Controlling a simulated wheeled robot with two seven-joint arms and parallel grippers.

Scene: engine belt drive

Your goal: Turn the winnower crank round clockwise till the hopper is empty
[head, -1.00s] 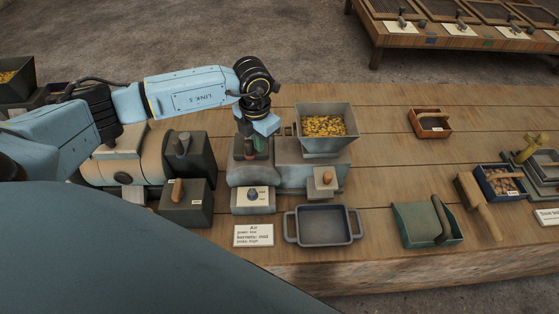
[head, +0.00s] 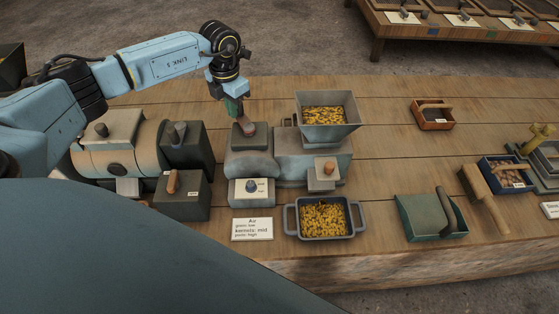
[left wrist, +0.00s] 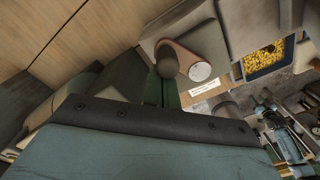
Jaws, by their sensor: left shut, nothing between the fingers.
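The winnower (head: 298,168) is a grey machine on the wooden table. Its grey hopper (head: 350,118) at the top right holds yellow kernels (head: 323,114). The crank (head: 244,129), with a reddish-brown part, is on the machine's left block; in the left wrist view an orange-brown arm (left wrist: 187,58) with a dark round knob shows right ahead of the fingers. My left gripper (head: 234,107) is shut and empty, just above and left of the crank; its green fingers (left wrist: 161,92) also show in the wrist view. Whether they touch the knob is unclear. My right gripper is not in view.
A blue-grey tray (head: 291,222) full of yellow kernels stands in front of the winnower. A dial box (head: 251,200) and a card (head: 252,229) are beside it. A tan drum machine (head: 143,153) is at left, a green dustpan (head: 419,217) at right. The table behind the hopper is clear.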

